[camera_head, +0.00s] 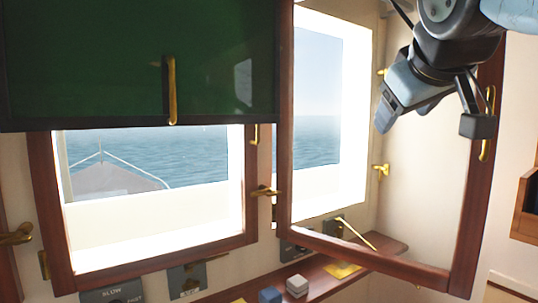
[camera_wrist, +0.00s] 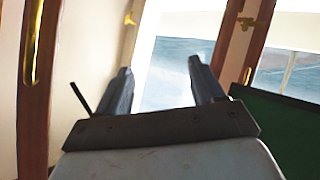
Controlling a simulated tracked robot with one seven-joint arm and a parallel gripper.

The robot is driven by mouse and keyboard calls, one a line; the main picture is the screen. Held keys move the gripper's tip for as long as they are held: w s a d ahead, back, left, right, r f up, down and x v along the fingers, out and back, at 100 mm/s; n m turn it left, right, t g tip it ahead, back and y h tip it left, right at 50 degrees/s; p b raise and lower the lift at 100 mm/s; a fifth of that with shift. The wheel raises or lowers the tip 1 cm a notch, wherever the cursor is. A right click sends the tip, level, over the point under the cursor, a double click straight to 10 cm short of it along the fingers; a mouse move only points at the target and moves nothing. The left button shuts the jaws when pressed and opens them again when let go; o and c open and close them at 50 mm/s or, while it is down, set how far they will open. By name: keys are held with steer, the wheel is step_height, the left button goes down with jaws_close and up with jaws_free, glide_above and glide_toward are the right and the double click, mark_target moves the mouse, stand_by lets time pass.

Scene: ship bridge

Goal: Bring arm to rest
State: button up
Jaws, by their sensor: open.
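My gripper (camera_head: 404,113) hangs from my arm at the upper right of the head view. It is in front of the open window's wooden frame (camera_head: 473,220); I cannot tell whether it touches it. In the wrist view my gripper (camera_wrist: 160,72) shows two dark fingers spread apart, with nothing between them. The bright window opening and the sea lie beyond the fingers.
The frame carries a brass handle (camera_head: 488,122) close to my gripper. A green panel (camera_head: 90,60) with a brass handle (camera_head: 171,90) covers the upper left. A shelf (camera_head: 325,278) below holds a grey block (camera_head: 297,286) and a blue block (camera_head: 270,296). A wooden box (camera_head: 526,207) is at right.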

steer(key=d+f+m+g+y, duration=0.2)
steer(key=f+g, duration=0.4)
steer(key=f, duration=2)
steer(key=shift+s+d+f+m, duration=0.2)
steer(key=shift+s+d+m, duration=0.3)
steer(key=shift+m, duration=0.2)
steer(key=shift+d, duration=0.1)
